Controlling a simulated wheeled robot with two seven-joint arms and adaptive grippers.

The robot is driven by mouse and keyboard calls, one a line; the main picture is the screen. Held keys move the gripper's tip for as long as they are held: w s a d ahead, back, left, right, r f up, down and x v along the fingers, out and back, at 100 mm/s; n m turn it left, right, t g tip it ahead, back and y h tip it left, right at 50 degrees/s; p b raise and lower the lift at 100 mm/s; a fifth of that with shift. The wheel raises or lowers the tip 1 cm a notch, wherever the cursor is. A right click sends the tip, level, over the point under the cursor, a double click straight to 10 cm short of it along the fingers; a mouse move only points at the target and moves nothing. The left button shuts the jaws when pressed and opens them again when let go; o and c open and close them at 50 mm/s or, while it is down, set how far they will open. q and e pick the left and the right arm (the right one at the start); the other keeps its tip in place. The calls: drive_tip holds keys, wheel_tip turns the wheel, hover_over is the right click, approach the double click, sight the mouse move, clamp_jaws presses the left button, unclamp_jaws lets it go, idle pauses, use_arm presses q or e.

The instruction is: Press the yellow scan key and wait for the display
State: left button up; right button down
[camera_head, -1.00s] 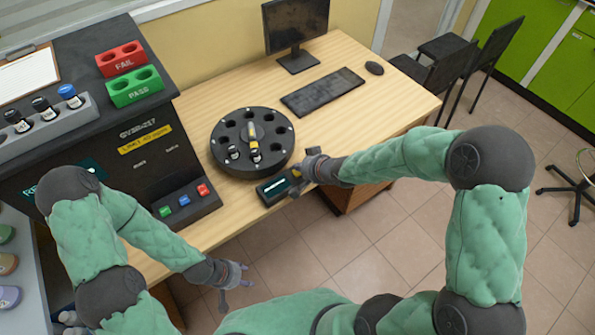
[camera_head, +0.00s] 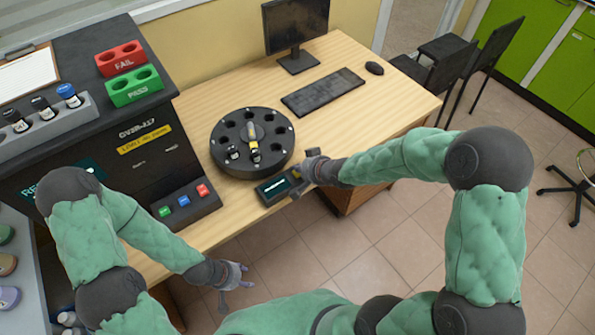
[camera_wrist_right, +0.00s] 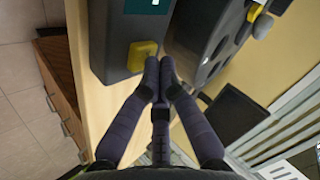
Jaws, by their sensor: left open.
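The small dark scanner (camera_head: 268,194) sits at the table's front edge, its teal-lit display (camera_head: 275,187) facing up. In the right wrist view, its yellow scan key (camera_wrist_right: 142,54) stands out from the dark housing (camera_wrist_right: 115,45). My right gripper (camera_wrist_right: 158,62) is shut and empty, its fingertips together right beside the key; I cannot tell whether they touch it. In the head view the right gripper (camera_head: 299,180) is at the scanner's right end and hides the key. My left gripper (camera_head: 240,276) is open and empty, in front of the table edge.
A round black carousel (camera_head: 252,168) with vials stands just behind the scanner. A dark analyser (camera_head: 150,165) with coloured buttons is at the left. A keyboard (camera_head: 323,92) and monitor (camera_head: 296,30) are farther back.

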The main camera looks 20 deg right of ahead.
drive_tip(key=shift+f, duration=0.2)
drive_tip(key=shift+r, duration=0.15)
idle(0.3)
drive_tip(key=shift+r+p, duration=0.75)
drive_tip(key=shift+p, duration=0.1)
drive_tip(key=shift+r, duration=0.1)
wheel_tip(320, 180, up, 5)
drive_tip(key=p, duration=0.5)
idle(0.6)
